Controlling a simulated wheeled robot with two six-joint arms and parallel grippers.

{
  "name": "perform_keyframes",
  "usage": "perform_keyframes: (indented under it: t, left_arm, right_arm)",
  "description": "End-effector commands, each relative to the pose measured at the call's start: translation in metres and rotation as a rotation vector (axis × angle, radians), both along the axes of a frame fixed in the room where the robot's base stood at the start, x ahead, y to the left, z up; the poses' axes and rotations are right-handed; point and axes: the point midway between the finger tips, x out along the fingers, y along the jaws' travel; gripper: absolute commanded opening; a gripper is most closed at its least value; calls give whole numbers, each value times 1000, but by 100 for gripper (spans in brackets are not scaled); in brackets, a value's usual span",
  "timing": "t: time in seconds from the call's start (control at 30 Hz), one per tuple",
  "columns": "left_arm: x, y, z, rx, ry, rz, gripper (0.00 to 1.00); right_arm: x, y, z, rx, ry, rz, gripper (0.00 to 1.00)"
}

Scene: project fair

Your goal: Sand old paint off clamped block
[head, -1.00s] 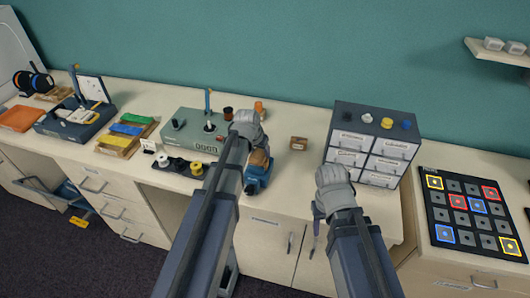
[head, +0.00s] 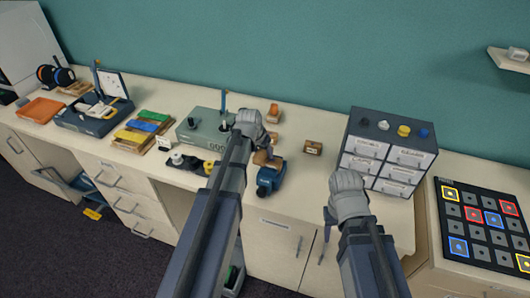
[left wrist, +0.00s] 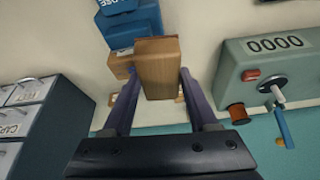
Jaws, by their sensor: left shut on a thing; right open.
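A blue vise (head: 268,182) stands at the front edge of the bench. It also shows in the left wrist view (left wrist: 135,25), with a "LOOSE" label partly in sight. A brown wooden piece (left wrist: 118,66) sits at the vise, mostly hidden. My left gripper (head: 258,140) is shut on a tan-brown block (left wrist: 158,72), seen between its two fingers in the left wrist view. The held block overlaps the vise there; I cannot tell whether it touches the clamped piece. My right gripper (head: 348,185) is open and empty in front of the drawer cabinet; its fingertips are largely hidden.
A grey-green counter box (head: 195,135) with a lever stands left of my left gripper. A small brown box (head: 312,148) lies right of the vise. The drawer cabinet (head: 400,135) stands behind my right gripper. A dark board (head: 480,225) with coloured squares lies far right.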

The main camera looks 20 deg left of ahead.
Motion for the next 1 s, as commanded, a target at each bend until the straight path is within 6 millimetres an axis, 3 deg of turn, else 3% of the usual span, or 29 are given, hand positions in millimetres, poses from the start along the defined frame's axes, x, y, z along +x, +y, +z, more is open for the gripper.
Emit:
perform_keyframes:
  t: [0.27,0.63,1.0]
  left_arm:
    - [0,-5,1,0,-1,-1,15]
    - [1,-33,-2,-2,-1,-2,15]
    - [1,-43,-2,-3,1,-2,15]
  right_arm:
    - [0,0,0,0,0,0,50]
    - [0,0,-2,0,0,0,50]
    - [0,0,-2,0,0,0,50]
